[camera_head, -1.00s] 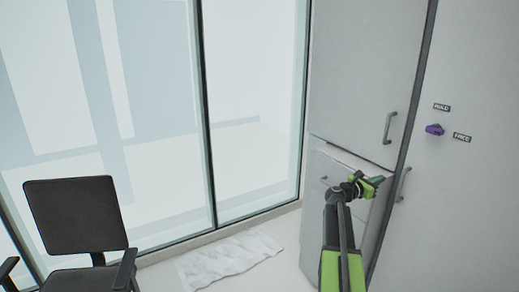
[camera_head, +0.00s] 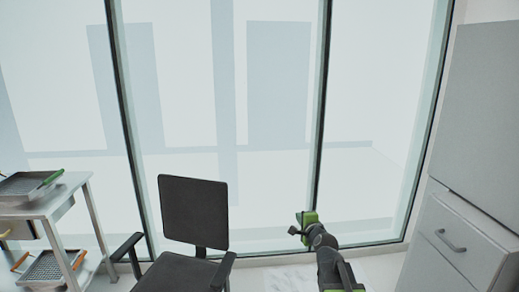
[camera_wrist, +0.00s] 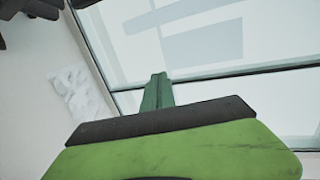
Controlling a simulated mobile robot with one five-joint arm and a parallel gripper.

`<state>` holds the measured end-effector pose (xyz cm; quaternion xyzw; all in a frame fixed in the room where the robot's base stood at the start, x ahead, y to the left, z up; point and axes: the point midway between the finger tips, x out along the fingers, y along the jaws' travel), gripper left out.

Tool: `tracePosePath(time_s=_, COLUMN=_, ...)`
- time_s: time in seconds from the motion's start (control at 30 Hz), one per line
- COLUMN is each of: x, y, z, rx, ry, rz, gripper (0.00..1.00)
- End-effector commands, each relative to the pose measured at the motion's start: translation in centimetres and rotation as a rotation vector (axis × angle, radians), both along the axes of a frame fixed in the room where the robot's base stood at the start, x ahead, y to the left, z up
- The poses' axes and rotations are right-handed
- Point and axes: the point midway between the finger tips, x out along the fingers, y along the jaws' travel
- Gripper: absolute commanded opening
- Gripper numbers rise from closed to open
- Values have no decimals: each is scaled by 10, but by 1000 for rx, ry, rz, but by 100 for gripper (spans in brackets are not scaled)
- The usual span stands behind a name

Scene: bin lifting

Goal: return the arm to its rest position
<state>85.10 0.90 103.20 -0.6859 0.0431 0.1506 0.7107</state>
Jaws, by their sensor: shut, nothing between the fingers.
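My gripper (camera_head: 304,224) is at the end of my raised green and black arm, right of the middle in the head view. It is in front of the tall window and above the floor, clear of the furniture. In the wrist view the green fingers of my gripper (camera_wrist: 157,92) are together, with nothing between them. The wrist view looks past them at the window and the floor.
A black office chair (camera_head: 194,213) stands left of my arm. Further left is a metal cart (camera_head: 52,208) with wire trays. Grey cabinets (camera_head: 462,243) stand at the right. A white crumpled mat (camera_head: 292,279) lies on the floor, also in the wrist view (camera_wrist: 80,95).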

Motion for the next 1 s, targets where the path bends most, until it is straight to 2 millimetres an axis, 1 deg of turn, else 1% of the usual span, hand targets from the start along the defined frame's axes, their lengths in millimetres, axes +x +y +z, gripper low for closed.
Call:
tracePosePath(time_s=0.03, x=-24, y=27, z=-23, rx=-146, ry=90, rz=116, gripper=0)
tracePosePath(time_s=0.07, x=-40, y=39, z=-41, rx=-247, ry=153, rz=194, gripper=0)
tracePosePath(time_s=0.1, x=-64, y=49, z=-65, rx=-385, ry=238, rz=299, gripper=0)
tracePosePath(time_s=0.17, x=-104, y=52, z=-100, rx=-580, ry=375, rz=458, gripper=0)
tracePosePath(time_s=0.2, x=-131, y=45, z=-121, rx=-695, ry=467, rz=559, gripper=0)
tracePosePath(time_s=0.27, x=-170, y=30, z=-144, rx=-837, ry=595, rz=703, gripper=0)
tracePosePath(time_s=0.3, x=-195, y=20, z=-154, rx=-911, ry=673, rz=795, gripper=0)
tracePosePath(time_s=0.4, x=-245, y=-1, z=-167, rx=-1034, ry=830, rz=1009, gripper=0)
tracePosePath(time_s=0.43, x=-256, y=-5, z=-169, rx=-1053, ry=862, rz=1067, gripper=0)
tracePosePath(time_s=0.5, x=-274, y=-9, z=-170, rx=-1078, ry=901, rz=1182, gripper=0)
tracePosePath(time_s=0.53, x=-278, y=-9, z=-170, rx=-1083, ry=900, rz=1215, gripper=0)
tracePosePath(time_s=0.63, x=-278, y=-8, z=-170, rx=-1101, ry=885, rz=1247, gripper=0)
tracePosePath(time_s=1.0, x=-277, y=-8, z=-170, rx=-1101, ry=881, rz=1243, gripper=0)
